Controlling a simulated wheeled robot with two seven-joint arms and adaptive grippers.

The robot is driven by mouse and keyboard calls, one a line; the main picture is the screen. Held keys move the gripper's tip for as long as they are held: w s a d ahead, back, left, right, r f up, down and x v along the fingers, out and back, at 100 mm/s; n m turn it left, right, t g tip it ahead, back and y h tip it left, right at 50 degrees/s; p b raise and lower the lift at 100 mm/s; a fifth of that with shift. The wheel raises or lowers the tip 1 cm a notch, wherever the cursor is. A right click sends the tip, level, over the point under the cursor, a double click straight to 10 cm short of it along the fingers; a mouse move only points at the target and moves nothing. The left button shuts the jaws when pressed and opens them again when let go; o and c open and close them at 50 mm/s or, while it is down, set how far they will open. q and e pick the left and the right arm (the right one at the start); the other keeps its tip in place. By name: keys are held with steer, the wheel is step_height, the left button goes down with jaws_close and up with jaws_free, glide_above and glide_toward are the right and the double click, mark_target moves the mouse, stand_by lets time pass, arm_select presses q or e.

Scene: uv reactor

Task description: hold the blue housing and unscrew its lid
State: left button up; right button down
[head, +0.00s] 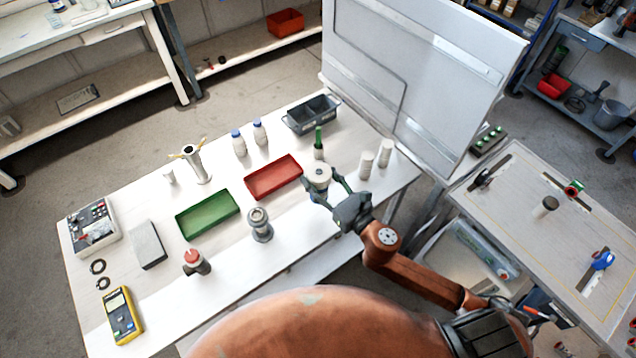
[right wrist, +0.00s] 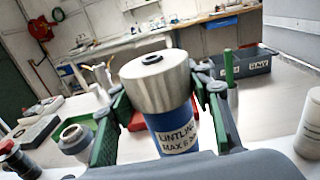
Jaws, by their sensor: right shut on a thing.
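The blue housing (right wrist: 170,134) has a white label and stands roughly upright in the right wrist view. Its wide silver lid (right wrist: 156,82), with a dark hole in the middle, sits on top. My right gripper (right wrist: 165,118) is shut on the housing, with a green-padded finger on each side below the lid. In the head view the lid (head: 319,174) shows at the table's right part, between the fingers of my right gripper (head: 325,187); the blue body is mostly hidden there. I cannot tell whether the housing touches the table. My left gripper is in neither view.
On the white table (head: 330,225) are a red tray (head: 274,177), a green tray (head: 208,215), a grey fitting (head: 260,224), a red-capped part (head: 195,262) and white cylinders (head: 366,165). A dark bin (head: 311,115) stands behind. The table's front right is clear.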

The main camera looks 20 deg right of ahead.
steer(key=w+d+f+b, duration=0.1)
steer(key=w+f+b, duration=0.2)
steer(key=f, duration=0.5)
steer(key=shift+w+d+f, duration=0.2)
steer(key=shift+w+f, duration=0.2)
steer(key=shift+w, duration=0.45)
steer(key=shift+f, duration=0.1)
steer(key=shift+f+b, duration=0.15)
steer(key=shift+b, duration=0.15)
steer(key=c, duration=1)
jaws_free()
steer(key=v, duration=1.2)
steer(key=shift+b, duration=0.4)
